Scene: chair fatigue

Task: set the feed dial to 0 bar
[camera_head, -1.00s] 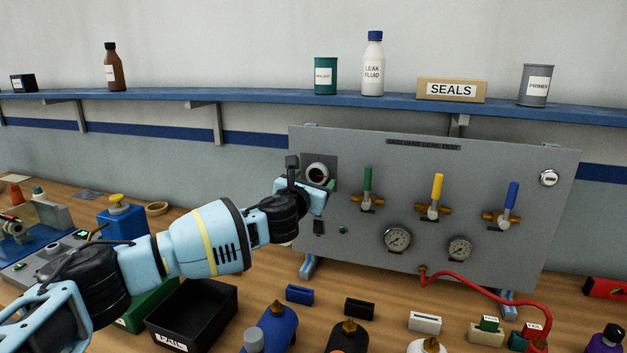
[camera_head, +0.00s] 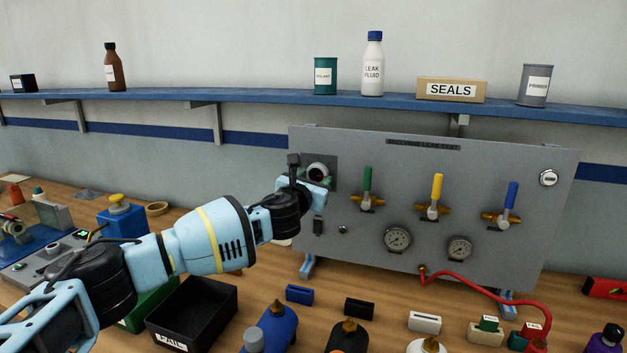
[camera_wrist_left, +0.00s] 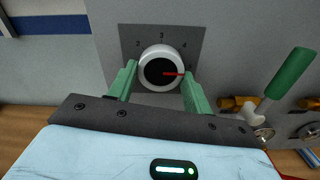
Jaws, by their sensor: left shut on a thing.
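The feed dial (camera_wrist_left: 151,86) is a round knob with a white rim and dark face on a dark grey plate (camera_wrist_left: 195,38) marked 2, 3 and 4. In the head view the dial (camera_head: 318,168) sits at the panel's upper left, partly covered by my gripper. My left gripper (camera_wrist_left: 160,87) has its green fingers on either side of the dial, shut on it. It also shows in the head view (camera_head: 318,184). My right gripper is not in view.
The grey panel (camera_head: 360,241) also carries green (camera_head: 367,180), yellow (camera_head: 437,187) and blue (camera_head: 512,195) valve levers and two gauges. The green lever is just right of my gripper. A shelf (camera_head: 270,98) runs above; bins and bottles stand on the bench below.

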